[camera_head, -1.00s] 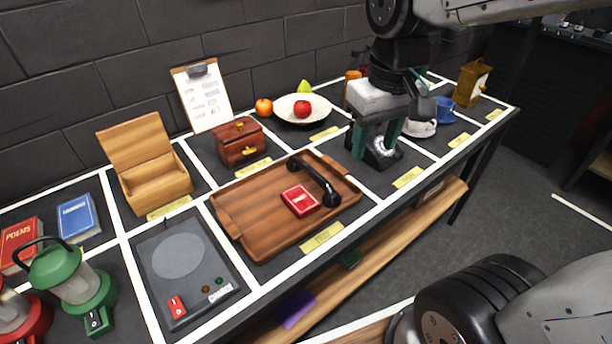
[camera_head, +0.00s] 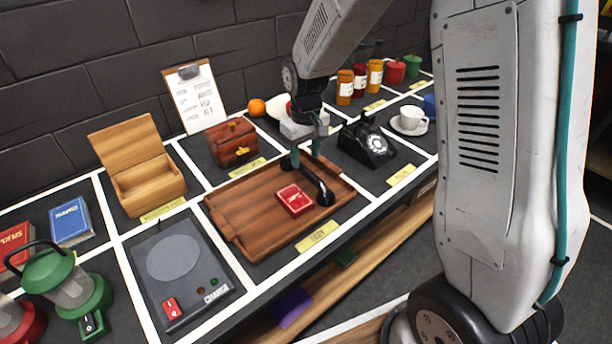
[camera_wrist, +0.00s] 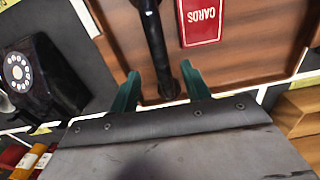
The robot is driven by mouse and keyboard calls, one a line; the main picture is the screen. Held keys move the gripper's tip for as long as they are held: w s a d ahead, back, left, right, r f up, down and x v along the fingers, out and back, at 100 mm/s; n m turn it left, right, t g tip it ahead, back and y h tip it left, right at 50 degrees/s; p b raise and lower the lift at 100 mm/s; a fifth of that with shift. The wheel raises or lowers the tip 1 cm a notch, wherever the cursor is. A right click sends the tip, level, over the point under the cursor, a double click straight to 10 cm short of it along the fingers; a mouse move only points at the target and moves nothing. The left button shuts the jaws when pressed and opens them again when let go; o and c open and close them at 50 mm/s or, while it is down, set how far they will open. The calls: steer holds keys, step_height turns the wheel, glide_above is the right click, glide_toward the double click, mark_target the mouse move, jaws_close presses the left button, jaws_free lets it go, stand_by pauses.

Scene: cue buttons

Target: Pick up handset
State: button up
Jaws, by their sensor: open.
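The black handset (camera_head: 317,183) lies on the wooden tray (camera_head: 250,212), to the right of a red card box (camera_head: 294,199). My gripper (camera_head: 305,160) is open above the far end of the handset. In the wrist view the handset (camera_wrist: 155,45) runs between the two green fingers of my gripper (camera_wrist: 160,85), with a finger on each side. I cannot tell whether the fingers touch it. The black rotary telephone (camera_head: 366,143) stands on the table to the right of the tray, and it also shows in the wrist view (camera_wrist: 45,80).
A wooden chest (camera_head: 233,143) and a plate with fruit, partly hidden by my arm, stand behind the tray. An open wooden box (camera_head: 140,170) and a grey charge pad (camera_head: 178,265) are to the left. A white cup (camera_head: 410,118) and several jars are to the right.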

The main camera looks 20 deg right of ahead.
mark_target(305, 168)
step_height(305, 168, down, 5)
steer(key=shift+s+f, duration=0.1)
steer(key=shift+s, duration=0.05)
jaws_close()
stand_by(0.4)
